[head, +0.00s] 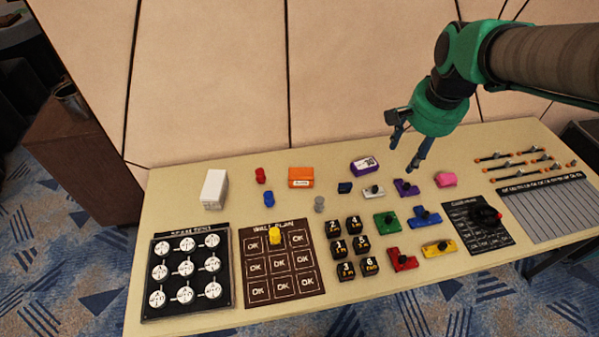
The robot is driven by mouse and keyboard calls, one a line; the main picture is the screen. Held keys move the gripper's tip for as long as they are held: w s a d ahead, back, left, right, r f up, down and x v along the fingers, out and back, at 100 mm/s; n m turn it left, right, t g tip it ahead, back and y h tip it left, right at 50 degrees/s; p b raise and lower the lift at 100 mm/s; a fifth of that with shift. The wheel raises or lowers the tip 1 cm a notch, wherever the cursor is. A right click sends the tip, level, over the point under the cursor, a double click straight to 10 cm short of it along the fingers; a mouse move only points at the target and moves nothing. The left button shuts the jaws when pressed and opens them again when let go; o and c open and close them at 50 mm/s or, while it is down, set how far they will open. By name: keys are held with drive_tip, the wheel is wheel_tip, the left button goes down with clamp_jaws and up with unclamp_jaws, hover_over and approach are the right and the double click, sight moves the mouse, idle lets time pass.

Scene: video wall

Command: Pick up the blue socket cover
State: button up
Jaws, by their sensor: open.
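Several blue things lie on the table, and I cannot tell for sure which is the blue socket cover. A small blue upright piece (268,198) stands left of centre, just below a red one. A small dark blue block (345,188) lies near the middle. A blue knobbed shape (425,217) lies further right among other coloured shapes. My gripper (404,154) is open and empty, fingers pointing down above the back right of the table, apart from all of these.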

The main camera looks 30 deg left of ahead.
drive_tip(key=w+a+f, duration=0.2)
drive_tip(key=a+f, duration=0.2)
drive_tip(key=a, duration=0.5)
drive_tip(key=g+h+p, duration=0.1)
drive_tip(key=g+p, duration=0.1)
drive_tip(key=p, duration=0.1)
hover_over(268, 194)
wheel_tip(268, 194, down, 23)
drive_tip(key=shift+r, duration=0.1)
drive_tip(key=shift+d+f+b, duration=0.1)
drive_tip(key=shift+f+b, duration=0.5)
drive_tip(key=shift+f, duration=3.7)
drive_tip(key=shift+f+b, duration=0.75)
drive_tip(key=shift+f, duration=1.85)
